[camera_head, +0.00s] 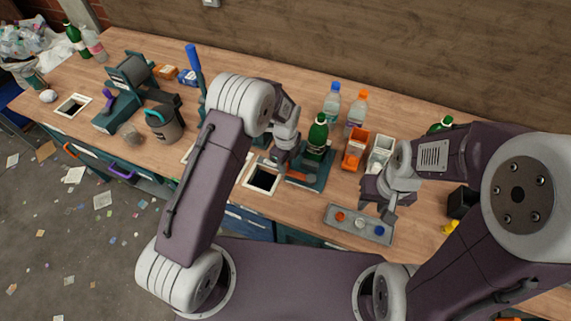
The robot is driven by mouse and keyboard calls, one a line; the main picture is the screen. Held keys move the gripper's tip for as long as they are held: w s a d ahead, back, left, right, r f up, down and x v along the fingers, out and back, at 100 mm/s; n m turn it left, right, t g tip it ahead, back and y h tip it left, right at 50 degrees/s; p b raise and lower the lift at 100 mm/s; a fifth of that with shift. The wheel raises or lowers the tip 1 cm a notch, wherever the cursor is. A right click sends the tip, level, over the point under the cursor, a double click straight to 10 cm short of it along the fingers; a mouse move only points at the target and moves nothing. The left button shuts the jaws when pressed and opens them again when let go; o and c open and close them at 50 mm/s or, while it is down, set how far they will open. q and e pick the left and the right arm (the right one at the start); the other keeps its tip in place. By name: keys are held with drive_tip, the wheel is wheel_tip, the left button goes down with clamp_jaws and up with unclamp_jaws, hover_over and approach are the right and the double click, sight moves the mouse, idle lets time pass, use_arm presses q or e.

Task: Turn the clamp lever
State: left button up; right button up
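A green bottle (317,133) stands upright in a dark teal clamp fixture (318,183) on the bench. An orange-red lever (298,176) lies low at the front of this fixture. My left gripper (282,166) is just left of the bottle, close above the lever's left end. I cannot tell whether it touches the lever, and its fingers are too small and dark to read. My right gripper (377,211) points down above the grey tray (342,228), its fingers apart, with nothing seen between them.
The tray holds orange, white and blue caps. Behind it are an orange bin (355,149), a white bin (380,152) and clear bottles (331,103). A square hole (263,178) opens left of the fixture. A grey jug (164,123) and a teal press stand further left.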

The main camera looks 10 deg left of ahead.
use_arm(q)
drive_tip(key=o, duration=0.3)
wheel_tip(320, 180, up, 9)
drive_tip(key=shift+r+b, duration=0.1)
drive_tip(key=shift+b, duration=0.4)
